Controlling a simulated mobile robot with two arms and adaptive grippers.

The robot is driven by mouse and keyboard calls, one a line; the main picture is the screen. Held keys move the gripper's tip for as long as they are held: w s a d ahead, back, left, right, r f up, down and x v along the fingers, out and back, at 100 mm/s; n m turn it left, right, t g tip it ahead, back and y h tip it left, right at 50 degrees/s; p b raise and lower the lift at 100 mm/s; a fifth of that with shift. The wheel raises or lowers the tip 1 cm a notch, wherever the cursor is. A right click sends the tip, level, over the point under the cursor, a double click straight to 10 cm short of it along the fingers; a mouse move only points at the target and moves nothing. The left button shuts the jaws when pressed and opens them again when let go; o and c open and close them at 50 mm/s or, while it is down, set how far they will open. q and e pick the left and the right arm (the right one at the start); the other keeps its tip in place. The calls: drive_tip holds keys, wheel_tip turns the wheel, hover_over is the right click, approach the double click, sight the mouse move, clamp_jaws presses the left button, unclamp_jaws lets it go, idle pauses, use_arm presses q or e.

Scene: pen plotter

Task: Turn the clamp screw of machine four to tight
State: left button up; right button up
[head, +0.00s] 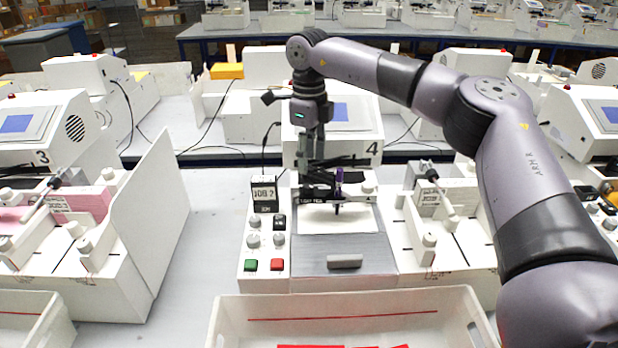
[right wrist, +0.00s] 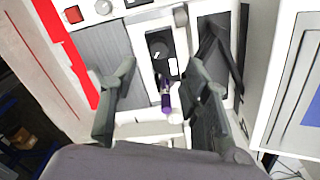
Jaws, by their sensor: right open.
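Machine four (head: 345,268), with "4" on its housing, stands in the middle of the head view. Its purple pen (head: 339,185) stands upright in a dark carriage above white paper (head: 350,218). My right gripper (head: 318,186) points down at the carriage, just left of the pen. In the right wrist view its two fingers (right wrist: 168,85) are spread apart, with the dark pen carriage (right wrist: 160,48) and the purple pen (right wrist: 165,102) in the gap. A small pale knob (right wrist: 176,117) sits beside the pen; I cannot tell whether it is the clamp screw. The left gripper is out of view.
A control panel (head: 264,240) with knobs, green and red buttons and a job sign stands left of the paper. A white tray (head: 345,308) with red strips lies in front. Machine three (head: 75,235) stands left with a tall side wall; another machine (head: 440,230) stands right.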

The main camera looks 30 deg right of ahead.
sight(309, 185)
wheel_tip(309, 185, down, 7)
drive_tip(key=shift+f+p, duration=0.1)
drive_tip(key=shift+p, duration=0.6)
drive_tip(key=shift+c, duration=0.5)
clamp_jaws()
